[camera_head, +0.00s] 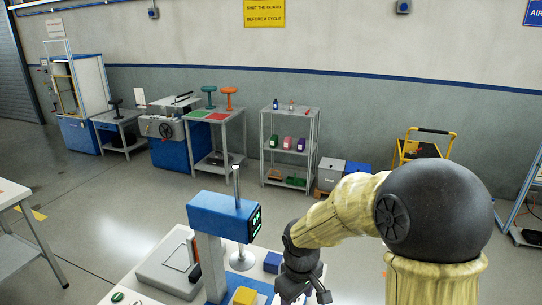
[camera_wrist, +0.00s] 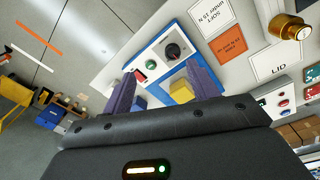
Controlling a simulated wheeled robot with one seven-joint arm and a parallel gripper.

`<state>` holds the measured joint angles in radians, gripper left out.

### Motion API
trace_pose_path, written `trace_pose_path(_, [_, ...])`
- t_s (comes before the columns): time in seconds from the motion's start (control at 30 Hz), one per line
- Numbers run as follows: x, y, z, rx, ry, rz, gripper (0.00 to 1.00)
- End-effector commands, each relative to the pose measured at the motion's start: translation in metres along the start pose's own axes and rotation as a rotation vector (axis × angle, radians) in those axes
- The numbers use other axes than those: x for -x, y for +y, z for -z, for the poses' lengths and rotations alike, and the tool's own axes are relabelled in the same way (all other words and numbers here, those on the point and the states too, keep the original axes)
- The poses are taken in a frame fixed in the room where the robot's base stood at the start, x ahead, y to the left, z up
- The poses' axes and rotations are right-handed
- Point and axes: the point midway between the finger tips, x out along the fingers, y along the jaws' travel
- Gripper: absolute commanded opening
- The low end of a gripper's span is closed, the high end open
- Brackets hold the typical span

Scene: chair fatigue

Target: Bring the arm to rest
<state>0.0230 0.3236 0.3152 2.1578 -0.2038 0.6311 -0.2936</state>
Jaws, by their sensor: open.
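My arm (camera_head: 342,208) reaches from the right over the white bench (camera_head: 132,283) in the head view and bends downward. My gripper (camera_head: 304,292) hangs at the bottom edge of that view, to the right of the blue test device. In the wrist view my gripper (camera_wrist: 162,86) has its two purple-grey fingers spread apart, with nothing held between them. A yellow block (camera_wrist: 181,92) shows beyond the fingers, next to the right one; whether it is touched cannot be told. It also shows in the head view (camera_head: 245,296).
The blue device (camera_head: 225,215) with a green display stands upright on the bench near my arm. A blue block (camera_head: 273,262) lies beside it. A control panel with a black knob (camera_wrist: 173,50) lies beyond the fingers. Shelves (camera_head: 290,150) and machines stand along the wall; the floor between is clear.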

Motion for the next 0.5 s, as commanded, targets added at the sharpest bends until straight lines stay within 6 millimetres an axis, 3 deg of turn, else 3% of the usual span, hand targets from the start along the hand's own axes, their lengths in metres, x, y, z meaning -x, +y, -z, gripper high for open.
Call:
trace_pose_path(0.1, [0.01,0.006,-0.047,-0.242,0.044,-0.033,0.59])
trace_pose_path(0.3, [0.019,0.007,-0.11,-0.613,0.137,-0.057,0.59])
trace_pose_path(0.5, [0.02,0.005,-0.128,-0.735,0.171,-0.058,0.59])
